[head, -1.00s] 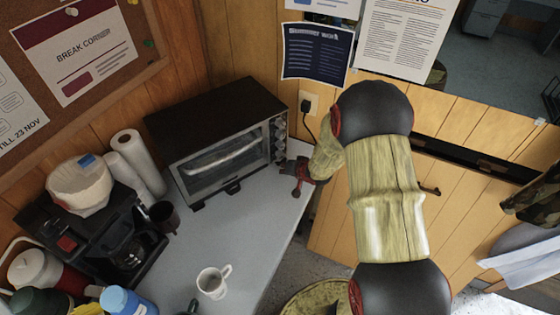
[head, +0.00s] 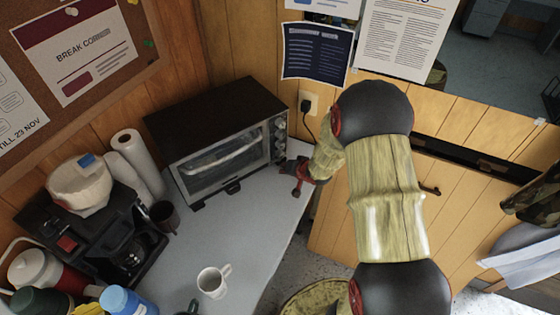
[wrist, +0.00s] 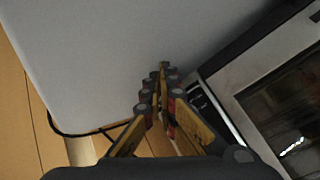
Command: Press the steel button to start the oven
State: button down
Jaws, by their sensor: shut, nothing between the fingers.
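The toaster oven (head: 208,178) stands on the counter against the wall, its glass door shut and facing the front. Its control panel with several round knobs (head: 280,134) is on the right side of its front. I cannot make out the steel button; the lower panel is partly hidden by my gripper. My gripper (head: 286,168) is shut and empty, close in front of the lower right corner of the oven. In the wrist view, my gripper (wrist: 164,68) is seen with its fingers together, beside the oven (wrist: 222,98) at the right. I cannot tell whether it touches the panel.
The grey counter (head: 235,245) has free room in front of the oven. A white mug (head: 212,282) stands near the front. A coffee maker (head: 115,240), a dark cup (head: 164,216) and paper rolls (head: 135,160) are at left. A plugged cord (head: 307,107) hangs behind my arm.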

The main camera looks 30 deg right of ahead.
aim_at(293, 183)
dwell(0.3)
jog(key=shift+w+p, duration=0.3)
jog(key=shift+w, duration=0.1)
jog(key=shift+w+a, duration=0.1)
jog(key=shift+w, duration=0.3)
dwell(0.7)
jog(key=shift+s, duration=0.15)
jog(key=shift+s+p, duration=0.5)
jog(key=shift+s, duration=0.2)
jog(key=shift+s+d+p, duration=0.25)
jog(key=shift+s+p, duration=0.15)
jog(key=shift+s, duration=0.85)
jog(key=shift+s+d+p, duration=0.25)
jog(key=shift+s+p, duration=0.15)
jog(key=shift+s, duration=0.8)
